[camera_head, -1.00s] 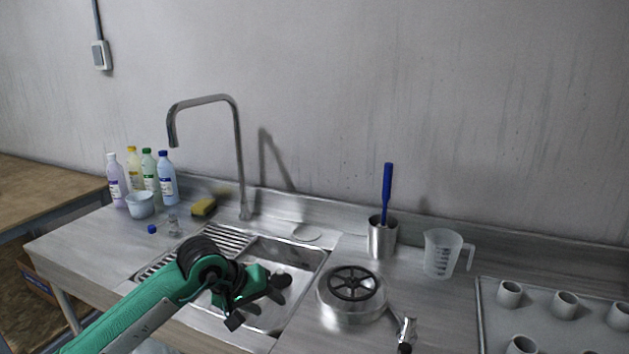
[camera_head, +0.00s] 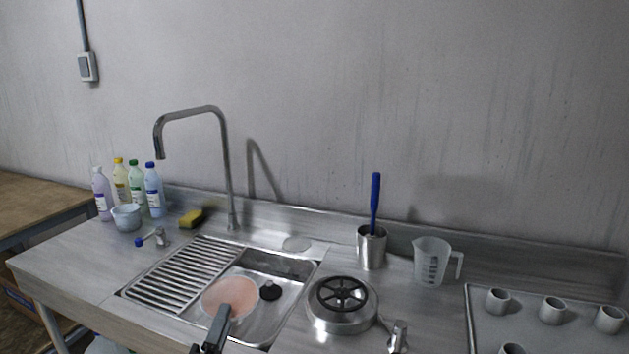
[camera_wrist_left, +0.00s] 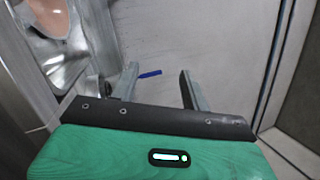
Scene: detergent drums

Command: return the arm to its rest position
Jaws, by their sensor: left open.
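My left gripper (camera_head: 212,332) shows at the bottom edge of the head view, low in front of the sink, with most of its arm out of the picture. In the left wrist view its two fingers (camera_wrist_left: 158,88) stand apart with nothing between them; a small blue thing (camera_wrist_left: 150,74) shows beyond them. A pinkish round dish (camera_head: 230,297) lies in the sink (camera_head: 290,264), with a black round piece (camera_head: 270,290) beside it. My right gripper is not in view.
Several bottles (camera_head: 136,188), a pale bowl (camera_head: 127,217) and a yellow sponge (camera_head: 191,219) stand left of the tall faucet (camera_head: 226,170).

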